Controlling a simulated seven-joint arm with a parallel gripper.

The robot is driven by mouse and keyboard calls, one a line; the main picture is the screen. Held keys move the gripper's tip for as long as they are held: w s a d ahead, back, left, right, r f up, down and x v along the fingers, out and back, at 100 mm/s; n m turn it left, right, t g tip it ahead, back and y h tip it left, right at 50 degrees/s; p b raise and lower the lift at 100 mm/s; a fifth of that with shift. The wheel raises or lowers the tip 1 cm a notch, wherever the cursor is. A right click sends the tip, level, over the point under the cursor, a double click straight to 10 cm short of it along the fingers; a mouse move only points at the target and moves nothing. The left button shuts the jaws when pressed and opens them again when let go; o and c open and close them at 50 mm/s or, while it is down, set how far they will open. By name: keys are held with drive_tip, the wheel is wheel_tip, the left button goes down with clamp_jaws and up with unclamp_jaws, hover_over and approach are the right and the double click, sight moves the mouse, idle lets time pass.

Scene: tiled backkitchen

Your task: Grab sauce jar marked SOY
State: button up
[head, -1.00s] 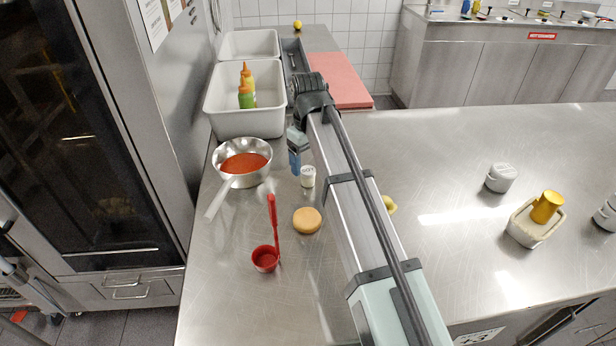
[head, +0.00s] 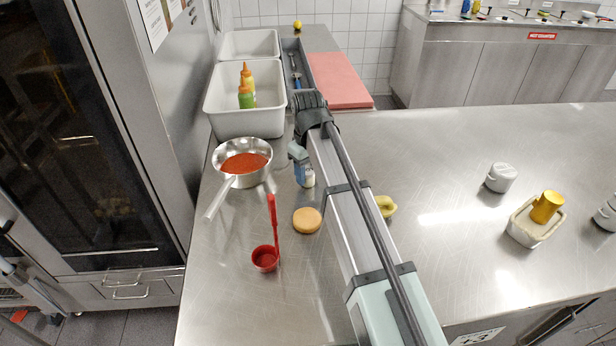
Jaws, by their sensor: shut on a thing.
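A small white jar (head: 309,180) stands on the steel counter, right of the saucepan and above the round bun. It is partly hidden by my gripper, and no lettering on it can be read. My gripper (head: 306,181) is at the jar with its blue-grey fingers shut on it. The jar appears to be at counter height; I cannot tell whether its base touches the counter.
A saucepan (head: 222,183) of red sauce, a red ladle (head: 266,258) and a bun (head: 307,220) lie close by. A white bin (head: 243,123) with bottles stands behind. Something yellow (head: 385,206) lies right of my arm. Grey-white pots (head: 500,178) stand farther right.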

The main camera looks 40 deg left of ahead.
drive_tip(key=c, duration=0.5)
drive_tip(key=shift+o, duration=0.2)
